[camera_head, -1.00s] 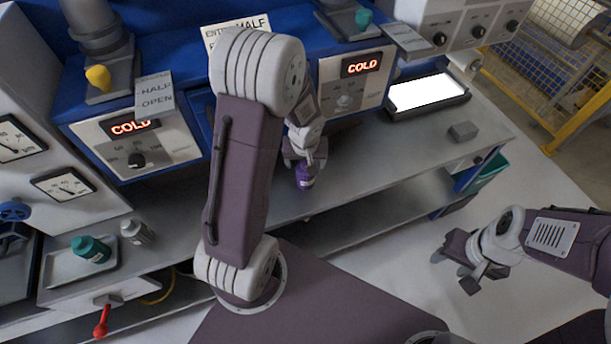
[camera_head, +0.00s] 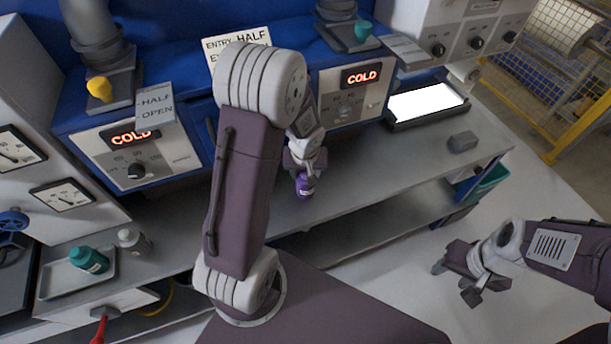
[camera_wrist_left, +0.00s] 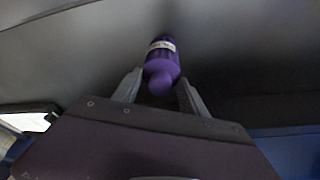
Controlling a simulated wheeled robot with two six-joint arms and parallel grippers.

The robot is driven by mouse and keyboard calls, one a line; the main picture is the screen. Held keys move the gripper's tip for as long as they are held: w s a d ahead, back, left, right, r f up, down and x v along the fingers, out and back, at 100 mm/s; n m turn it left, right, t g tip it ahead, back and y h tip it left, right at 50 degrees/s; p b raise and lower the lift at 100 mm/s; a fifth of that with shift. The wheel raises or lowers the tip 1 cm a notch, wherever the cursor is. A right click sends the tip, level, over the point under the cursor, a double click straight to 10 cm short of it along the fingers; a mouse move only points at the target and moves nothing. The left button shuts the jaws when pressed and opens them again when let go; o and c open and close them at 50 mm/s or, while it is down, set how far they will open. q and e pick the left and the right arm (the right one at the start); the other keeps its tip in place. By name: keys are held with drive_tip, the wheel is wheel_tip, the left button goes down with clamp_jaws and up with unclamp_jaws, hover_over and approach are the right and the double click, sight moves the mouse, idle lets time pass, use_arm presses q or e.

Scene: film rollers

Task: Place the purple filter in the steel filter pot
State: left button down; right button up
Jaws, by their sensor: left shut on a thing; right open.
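The purple filter (camera_head: 305,184) is a small bottle-shaped piece with a pale label. My left gripper (camera_head: 304,168) is shut on it and holds it over the grey bench, near the front edge. In the left wrist view the purple filter (camera_wrist_left: 163,62) sits between the two fingers of the left gripper (camera_wrist_left: 158,88), its rounded end toward the camera. My right gripper (camera_head: 458,276) is open and empty at the lower right, over the floor. I cannot make out a steel filter pot; my left arm hides part of the bench.
Two blue machines with COLD displays (camera_head: 361,75) line the back. A lit panel (camera_head: 428,99) and a grey block (camera_head: 462,142) are at the bench's right.

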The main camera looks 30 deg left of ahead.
use_arm(q)
wheel_tip(320, 180, up, 3)
drive_tip(key=shift+w+r+p, duration=0.1)
drive_tip(key=shift+r+p, duration=0.05)
drive_tip(key=shift+p, duration=0.4)
drive_tip(key=s+d+r+b, duration=0.1)
drive_tip(key=d+r+b, duration=0.1)
drive_tip(key=d+r, duration=0.5)
drive_tip(key=d, duration=0.4)
drive_tip(key=shift+s+d, duration=0.3)
drive_tip(key=shift+d, duration=0.05)
